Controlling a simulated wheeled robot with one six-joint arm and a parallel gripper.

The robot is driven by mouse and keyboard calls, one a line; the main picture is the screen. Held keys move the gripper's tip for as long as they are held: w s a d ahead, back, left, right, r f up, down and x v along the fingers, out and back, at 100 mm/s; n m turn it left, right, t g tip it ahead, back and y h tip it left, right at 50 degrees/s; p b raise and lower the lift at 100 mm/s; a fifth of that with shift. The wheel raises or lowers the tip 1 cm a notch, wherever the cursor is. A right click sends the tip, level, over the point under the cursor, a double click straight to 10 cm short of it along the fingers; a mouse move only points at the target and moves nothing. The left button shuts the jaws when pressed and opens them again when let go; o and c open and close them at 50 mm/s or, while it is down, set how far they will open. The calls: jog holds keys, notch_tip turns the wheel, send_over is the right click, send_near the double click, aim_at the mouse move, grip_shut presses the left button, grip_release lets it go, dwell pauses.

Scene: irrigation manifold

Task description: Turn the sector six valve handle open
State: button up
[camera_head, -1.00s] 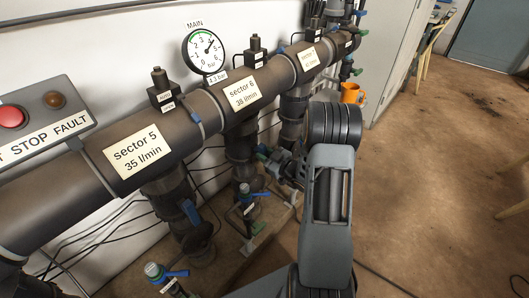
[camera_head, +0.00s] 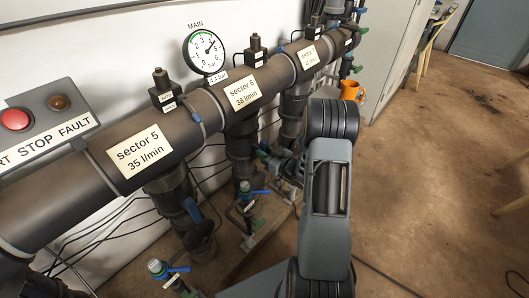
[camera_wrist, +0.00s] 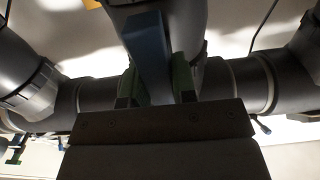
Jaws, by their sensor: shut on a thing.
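The sector 6 label (camera_head: 243,94) is on the large grey main pipe, and a dark branch pipe (camera_head: 240,148) drops below it. My gripper (camera_head: 276,160) is beside this branch, low and to its right, partly hidden by my arm. In the wrist view my gripper (camera_wrist: 156,86) has its green fingertips on both sides of a blue handle (camera_wrist: 148,52), shut on it. The handle stands roughly upright in that view, in front of a grey pipe. Its lower end is hidden by the gripper body.
The MAIN gauge (camera_head: 206,52) stands behind the pipe, its tag reading about 4.4 bar. The sector 5 branch with a blue handle (camera_head: 191,210) and small blue-handled taps (camera_head: 160,270) are at lower left. Floor at right is open.

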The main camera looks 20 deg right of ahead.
jog(key=o, duration=0.9)
jog(key=shift+p+v, duration=0.95)
jog(key=shift+v, duration=6)
